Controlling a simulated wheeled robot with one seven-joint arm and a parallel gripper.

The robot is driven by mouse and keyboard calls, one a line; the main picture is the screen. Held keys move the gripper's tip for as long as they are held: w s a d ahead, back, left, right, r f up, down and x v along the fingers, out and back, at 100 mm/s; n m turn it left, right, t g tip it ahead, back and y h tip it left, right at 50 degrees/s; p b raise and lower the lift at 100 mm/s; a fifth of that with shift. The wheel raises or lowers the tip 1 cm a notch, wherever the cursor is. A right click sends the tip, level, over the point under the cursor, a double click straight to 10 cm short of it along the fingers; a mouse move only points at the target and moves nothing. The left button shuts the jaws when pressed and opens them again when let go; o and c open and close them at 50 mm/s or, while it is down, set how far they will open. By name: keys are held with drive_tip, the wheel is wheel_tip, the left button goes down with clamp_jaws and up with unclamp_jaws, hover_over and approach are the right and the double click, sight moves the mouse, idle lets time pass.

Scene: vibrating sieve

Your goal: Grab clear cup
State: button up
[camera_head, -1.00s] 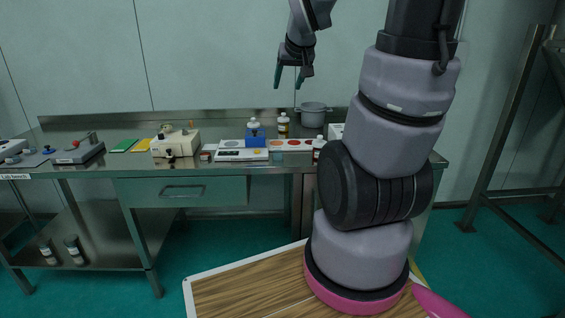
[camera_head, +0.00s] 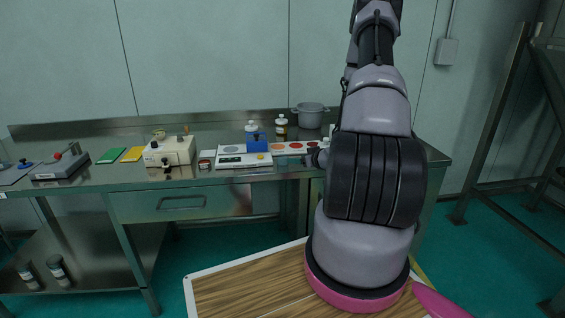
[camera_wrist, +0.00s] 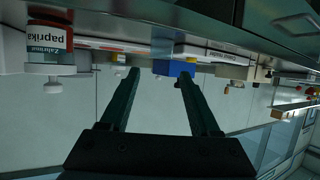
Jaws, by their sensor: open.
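My gripper (camera_wrist: 157,76) is open in the wrist view, with its two dark green fingers apart and nothing between them. That view is upside down and shows the bench top from low and close. I cannot clearly make out the clear cup in either view. A small pale object (camera_wrist: 118,57) shows near the left fingertip, too small to identify. In the head view my arm covers the right part of the bench and hides the fingers.
A paprika jar (camera_wrist: 50,45) is close at the left in the wrist view. The steel bench (camera_head: 100,178) holds a scale (camera_head: 243,160), a blue block (camera_head: 257,143), a brown bottle (camera_head: 281,130), a grey pot (camera_head: 310,117) and a beige device (camera_head: 170,151).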

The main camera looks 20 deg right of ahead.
sight(285, 159)
drive_tip(key=x, duration=1)
drive_tip(key=shift+w+a+f, duration=0.2)
drive_tip(key=shift+f, duration=0.15)
drive_tip(key=c, duration=1)
drive_tip(key=shift+r, duration=0.15)
